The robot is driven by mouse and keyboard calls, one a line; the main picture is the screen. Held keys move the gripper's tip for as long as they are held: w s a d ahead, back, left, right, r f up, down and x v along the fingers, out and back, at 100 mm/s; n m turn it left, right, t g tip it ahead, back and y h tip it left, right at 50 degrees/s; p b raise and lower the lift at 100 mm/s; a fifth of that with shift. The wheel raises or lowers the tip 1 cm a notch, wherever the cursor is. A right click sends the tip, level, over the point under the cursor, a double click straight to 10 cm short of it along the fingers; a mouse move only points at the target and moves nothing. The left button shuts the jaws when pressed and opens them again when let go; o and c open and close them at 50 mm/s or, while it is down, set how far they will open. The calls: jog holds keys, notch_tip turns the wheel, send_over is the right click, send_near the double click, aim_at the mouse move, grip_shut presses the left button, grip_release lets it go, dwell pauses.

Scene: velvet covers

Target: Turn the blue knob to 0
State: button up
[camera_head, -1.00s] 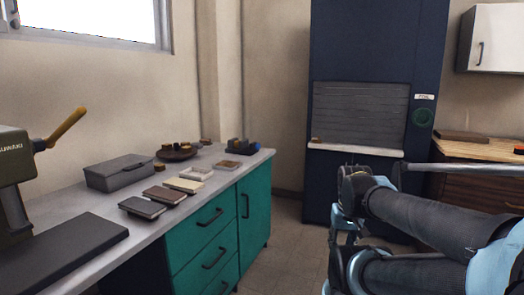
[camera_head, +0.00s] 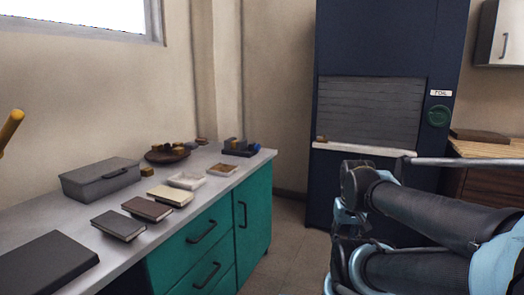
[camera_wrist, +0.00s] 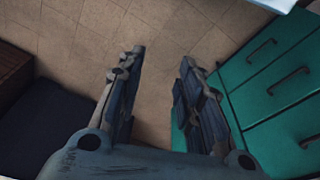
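No blue knob is clearly recognisable. A small bright blue part (camera_head: 253,147) shows on a low dark block (camera_head: 237,149) at the far end of the counter; it is too small to tell what it is. A round dark green knob or disc (camera_head: 438,116) sits on the tall dark blue cabinet (camera_head: 375,40), under a small label that seems to read FOIL. No number marking can be read. My gripper (camera_wrist: 161,57) is open and empty in the wrist view, above the tiled floor, with the green drawers beside it on the right.
The grey counter (camera_head: 205,205) with green drawers (camera_head: 205,240) runs along the left. On it lie a grey lidded box (camera_head: 100,182), several small books and trays, and a round dish (camera_head: 167,155). A wooden-topped cabinet (camera_head: 490,149) stands at right. Floor (camera_head: 285,255) between is clear.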

jog(key=shift+o, duration=0.3)
jog(key=shift+a, duration=0.2)
jog(key=o, duration=0.5)
jog(key=shift+s+r, duration=0.2)
jog(key=shift+o, duration=0.3)
jog(key=shift+a+r, duration=0.2)
jog(key=shift+r, duration=0.1)
jog(key=w+a+r+m+y, duration=0.3)
jog(key=w+a+r+m, duration=0.15)
jog(key=w, duration=0.65)
jog(key=w+a+r+m+t+y, duration=0.1)
jog(key=w+a+r+m+y, duration=0.3)
jog(key=w, duration=0.6)
jog(key=w+a+r+m+y, duration=0.25)
jog(key=w+a+r, duration=0.3)
jog(key=w, duration=0.55)
jog(key=m+t+y, duration=0.3)
jog(key=m+y, duration=0.5)
jog(key=m, duration=0.5)
send_near(259, 148)
jog(key=shift+h, duration=0.25)
jog(key=x, duration=0.9)
jog(key=shift+w+a+r, duration=0.2)
jog(key=shift+w+r, duration=0.05)
jog(key=shift+w, duration=0.1)
